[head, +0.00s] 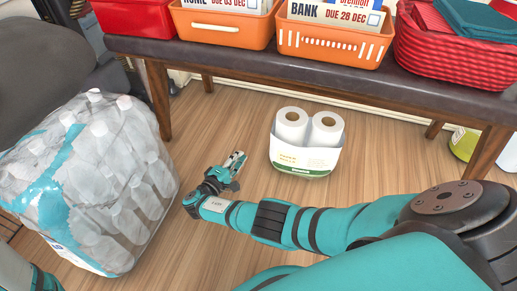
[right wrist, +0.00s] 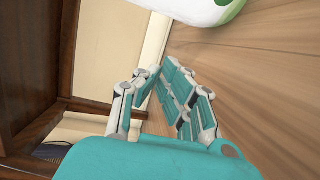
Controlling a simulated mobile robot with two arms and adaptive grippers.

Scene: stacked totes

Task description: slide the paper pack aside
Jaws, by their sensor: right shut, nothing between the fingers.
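The paper pack (head: 304,158) is two white paper rolls side by side in a white wrap with a green lower band. It stands upright on the wooden floor in front of the bench. My right gripper (head: 237,159) is low over the floor to the left of the pack, with a gap between them. It is shut and empty. In the right wrist view the fingers (right wrist: 160,75) come together, and a white corner of the pack (right wrist: 185,8) with a green edge shows at the top. My left gripper is not in view.
A plastic-wrapped bundle of bottles (head: 95,180) stands at the left. A dark-topped wooden bench (head: 230,62) crosses the back, holding red and orange baskets. Bottles (head: 465,143) stand by its right leg. Floor (head: 375,160) right of the pack is clear.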

